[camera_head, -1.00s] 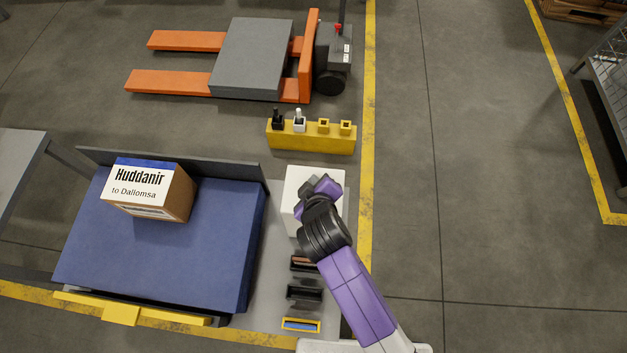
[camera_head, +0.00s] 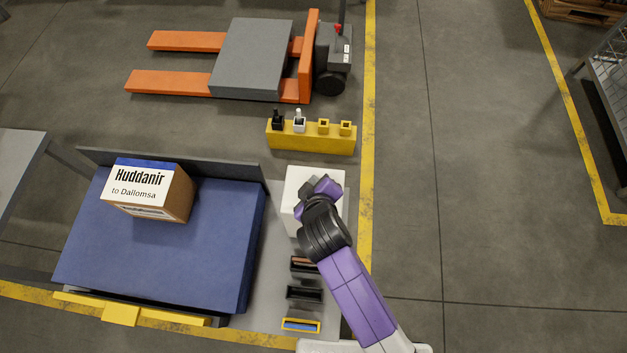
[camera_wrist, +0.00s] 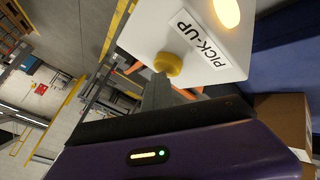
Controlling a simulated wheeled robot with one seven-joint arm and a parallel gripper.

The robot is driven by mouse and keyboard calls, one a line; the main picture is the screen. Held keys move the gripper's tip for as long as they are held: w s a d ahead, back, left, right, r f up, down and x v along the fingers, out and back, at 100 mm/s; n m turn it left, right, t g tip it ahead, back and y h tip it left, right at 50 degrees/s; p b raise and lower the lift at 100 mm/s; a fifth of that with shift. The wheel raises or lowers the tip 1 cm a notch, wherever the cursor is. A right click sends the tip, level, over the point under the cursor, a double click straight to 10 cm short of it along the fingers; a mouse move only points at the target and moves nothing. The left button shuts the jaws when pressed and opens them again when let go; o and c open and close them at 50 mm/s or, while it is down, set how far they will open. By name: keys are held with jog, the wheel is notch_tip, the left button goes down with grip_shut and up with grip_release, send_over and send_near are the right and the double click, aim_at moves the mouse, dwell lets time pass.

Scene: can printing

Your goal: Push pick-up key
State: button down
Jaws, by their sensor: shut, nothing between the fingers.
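The pick-up key is a round yellow button (camera_wrist: 169,64) on a white box, beside a black "PICK-UP" label (camera_wrist: 201,39) in the wrist view. The white box (camera_wrist: 150,30) also shows in the head view (camera_head: 299,177), where my arm covers part of it and hides the key. My gripper (camera_wrist: 158,80) is shut and empty. In the wrist view its dark fingertips are right at the lower edge of the yellow key; I cannot tell whether they touch it. An oval lamp (camera_wrist: 228,13) glows warm yellow on the same box.
A blue platform (camera_head: 215,255) left of the white box carries a brown carton (camera_head: 180,198) labelled "Huddanir to Dallomsa". A yellow block (camera_head: 300,142) with stamps stands behind the box. An orange pallet truck (camera_head: 165,84) stands farther back.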

jog(key=shift+f, duration=0.2)
dwell(0.5)
jog(key=shift+f, duration=0.3)
jog(key=shift+s+r, duration=0.1)
jog(key=shift+r+p, duration=0.25)
jog(key=shift+p, duration=0.1)
dwell(0.4)
notch_tip(320, 180, up, 6)
jog(key=p, duration=0.5)
jog(key=shift+r+p, duration=0.15)
jog(key=shift+p, duration=0.25)
